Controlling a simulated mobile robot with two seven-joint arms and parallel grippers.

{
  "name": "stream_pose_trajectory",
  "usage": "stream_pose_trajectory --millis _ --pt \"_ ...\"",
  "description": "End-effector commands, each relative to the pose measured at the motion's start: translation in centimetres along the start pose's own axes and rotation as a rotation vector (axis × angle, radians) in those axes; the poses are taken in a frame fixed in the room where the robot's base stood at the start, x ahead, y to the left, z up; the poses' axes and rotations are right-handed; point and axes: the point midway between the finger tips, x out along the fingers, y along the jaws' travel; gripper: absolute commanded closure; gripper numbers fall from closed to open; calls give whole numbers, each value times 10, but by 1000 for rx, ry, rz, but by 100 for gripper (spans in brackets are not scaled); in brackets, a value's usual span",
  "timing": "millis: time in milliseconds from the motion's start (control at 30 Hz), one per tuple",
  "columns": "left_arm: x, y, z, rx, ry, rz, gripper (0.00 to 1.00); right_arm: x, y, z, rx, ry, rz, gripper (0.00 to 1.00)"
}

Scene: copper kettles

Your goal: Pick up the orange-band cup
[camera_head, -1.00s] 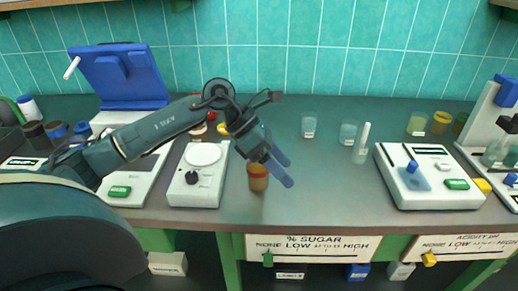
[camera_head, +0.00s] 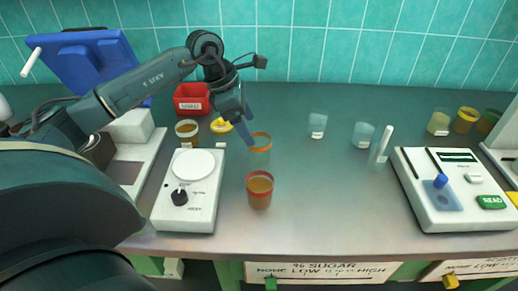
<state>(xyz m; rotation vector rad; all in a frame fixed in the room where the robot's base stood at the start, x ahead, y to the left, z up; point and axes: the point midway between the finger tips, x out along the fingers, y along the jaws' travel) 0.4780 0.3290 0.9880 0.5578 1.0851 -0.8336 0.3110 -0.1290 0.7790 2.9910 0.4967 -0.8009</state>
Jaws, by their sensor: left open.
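A clear cup with an orange band around its rim (camera_head: 261,158) stands upright on the grey counter, right of the white hot-plate device. A second cup with a redder band and brown contents (camera_head: 259,198) stands just in front of it. My left gripper (camera_head: 246,136) points down at the orange-band cup's left rim, partly in front of it. The gripper is open; I cannot tell whether its fingers touch the cup. My right gripper is not in view.
The white device with a round plate (camera_head: 193,166) is close on the left. A red bin (camera_head: 192,97), a yellow object (camera_head: 220,126) and another cup (camera_head: 187,138) stand behind it. Clear cups (camera_head: 318,125) (camera_head: 363,136) stand to the right. The counter front centre is clear.

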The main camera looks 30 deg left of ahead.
Motion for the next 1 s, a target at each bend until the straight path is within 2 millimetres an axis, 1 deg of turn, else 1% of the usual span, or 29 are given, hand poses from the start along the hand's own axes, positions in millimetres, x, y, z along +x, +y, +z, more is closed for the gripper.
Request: stream_pose_trajectory --millis 33,100,200,367,533,633,767,967,1000 --pt "10 -1 0 0 2 -5 22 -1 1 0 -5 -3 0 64" --pt "20 -1 1 0 -1 -3 22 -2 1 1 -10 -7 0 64" --pt "30 0 0 1 0 -2 22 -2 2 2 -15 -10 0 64" --pt "40 0 2 0 0 -2 22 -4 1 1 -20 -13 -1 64" --pt "65 0 6 -1 -1 -5 22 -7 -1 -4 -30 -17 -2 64" --pt "79 0 4 -1 -1 -3 22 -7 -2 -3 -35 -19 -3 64" --pt "86 1 4 1 -1 0 22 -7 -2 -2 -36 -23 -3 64" --pt "87 1 4 1 -1 1 22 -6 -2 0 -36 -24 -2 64" --pt "86 1 4 1 -1 0 25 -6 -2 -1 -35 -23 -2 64"
